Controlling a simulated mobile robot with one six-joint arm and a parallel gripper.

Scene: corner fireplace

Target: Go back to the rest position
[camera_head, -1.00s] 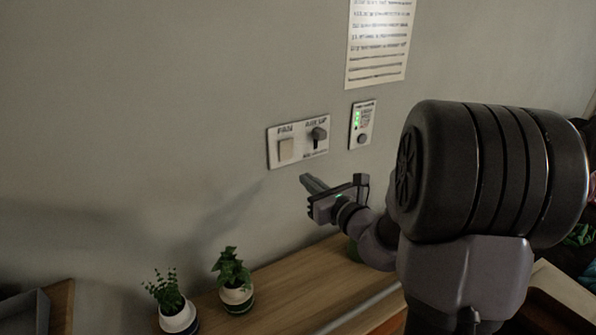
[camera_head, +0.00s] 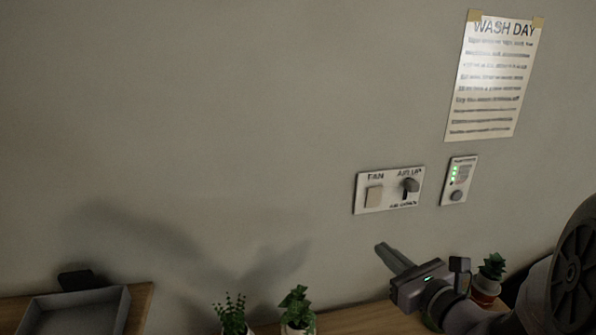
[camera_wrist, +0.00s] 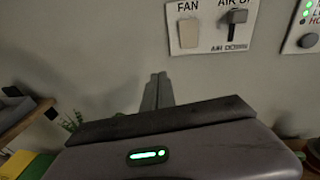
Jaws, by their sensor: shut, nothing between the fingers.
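My gripper (camera_head: 393,258) is at the lower right of the head view, below the wall switch plate and apart from it. Its two fingers are together with nothing between them; they also show closed in the wrist view (camera_wrist: 158,90). The switch plate (camera_head: 388,205) carries a fan rocker (camera_head: 374,196) and an air lever (camera_head: 410,186) whose knob is at the upper end of its slot. In the wrist view the fan rocker (camera_wrist: 189,33) and the lever (camera_wrist: 236,17) are above the fingers.
A small panel with green lights (camera_head: 459,180) and a "WASH DAY" sheet (camera_head: 492,80) are on the wall to the right. Potted plants (camera_head: 297,309) stand on the wooden shelf (camera_head: 365,318) below. A grey tray (camera_head: 75,312) is at the lower left. The wall on the left is bare.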

